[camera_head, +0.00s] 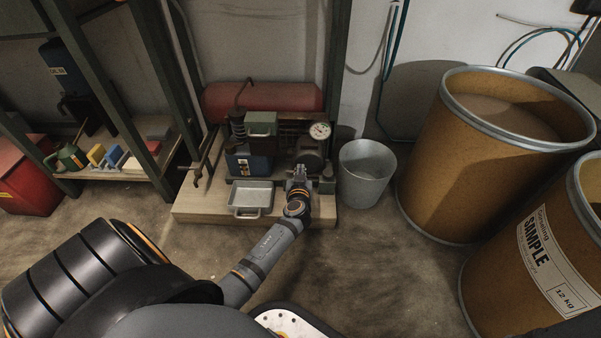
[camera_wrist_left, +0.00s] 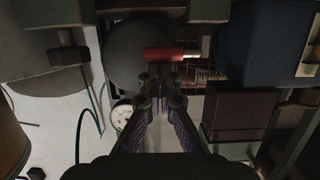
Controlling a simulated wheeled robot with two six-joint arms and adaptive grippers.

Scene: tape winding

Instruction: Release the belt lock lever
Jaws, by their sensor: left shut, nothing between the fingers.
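A red lever-like handle with a pale metal end (camera_wrist_left: 172,54) shows in the left wrist view, in front of a dark round part (camera_wrist_left: 124,58). It looks like the belt lock lever, but I cannot be sure. My left gripper (camera_wrist_left: 160,80) is shut and empty, its fingertips just below the red handle in that view. I cannot tell whether they touch it. In the head view, my left gripper (camera_head: 299,172) is at the front of the machine's dark motor (camera_head: 311,152). The lever cannot be made out there. My right gripper is not in view.
The machine stands on a wooden base (camera_head: 200,207) with a pressure gauge (camera_head: 320,130), a blue box (camera_head: 246,165), a red tank (camera_head: 225,100) and a metal tray (camera_head: 250,193). A grey bucket (camera_head: 367,178) stands close on the right, beside large brown drums (camera_head: 450,175).

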